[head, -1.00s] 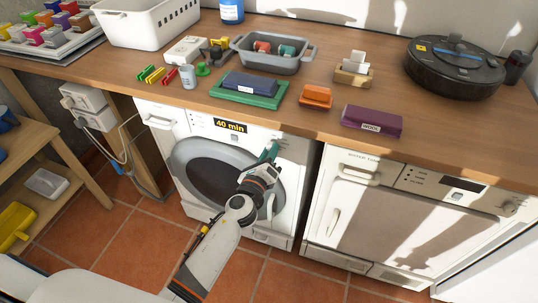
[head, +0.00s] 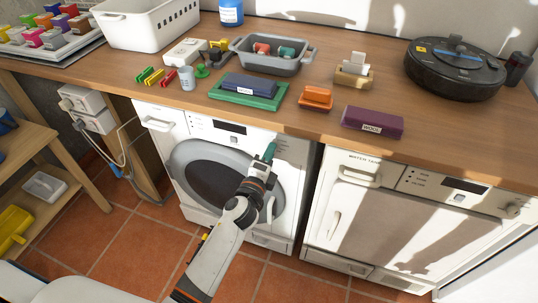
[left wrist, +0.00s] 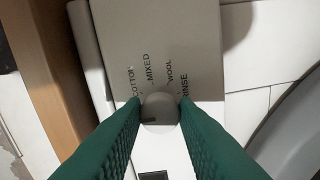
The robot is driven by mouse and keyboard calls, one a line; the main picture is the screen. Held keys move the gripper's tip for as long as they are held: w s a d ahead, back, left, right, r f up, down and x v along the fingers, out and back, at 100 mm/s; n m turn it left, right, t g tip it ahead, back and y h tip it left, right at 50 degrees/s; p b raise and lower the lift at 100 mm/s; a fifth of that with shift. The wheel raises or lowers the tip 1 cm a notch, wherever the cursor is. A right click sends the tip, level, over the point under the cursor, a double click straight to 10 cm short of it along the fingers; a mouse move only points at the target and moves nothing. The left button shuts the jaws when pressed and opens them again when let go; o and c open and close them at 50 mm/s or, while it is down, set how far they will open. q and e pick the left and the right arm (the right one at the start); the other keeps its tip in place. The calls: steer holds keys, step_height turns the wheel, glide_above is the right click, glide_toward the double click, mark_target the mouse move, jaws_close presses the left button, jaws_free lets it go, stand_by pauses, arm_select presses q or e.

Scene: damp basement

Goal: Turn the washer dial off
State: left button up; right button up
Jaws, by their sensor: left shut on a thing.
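The washer (head: 205,130) stands under the counter with its round grey door shut. Its display (head: 230,127) is dark. The washer dial (left wrist: 160,108) is a round grey knob on the panel. Words COTTON, MIXED, WOOL and RINSE are printed in an arc beyond it in the left wrist view. My left gripper (left wrist: 160,112) is shut on the dial, with a green finger on each side. In the head view my left gripper (head: 269,152) reaches up to the panel's right part and hides the dial. My right gripper is not in view.
A second white appliance (head: 400,215) marked WATER TANK stands to the right. The wooden counter (head: 430,135) overhangs both and carries a purple WOOL box (head: 372,122), trays and a black robot vacuum (head: 455,68). Tiled floor (head: 130,245) is open in front.

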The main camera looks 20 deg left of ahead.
arm_select(q)
steer(key=shift+f, duration=0.1)
stand_by(0.3)
steer(key=o, duration=1)
steer(key=s, duration=1.2)
steer(key=shift+a, duration=0.2)
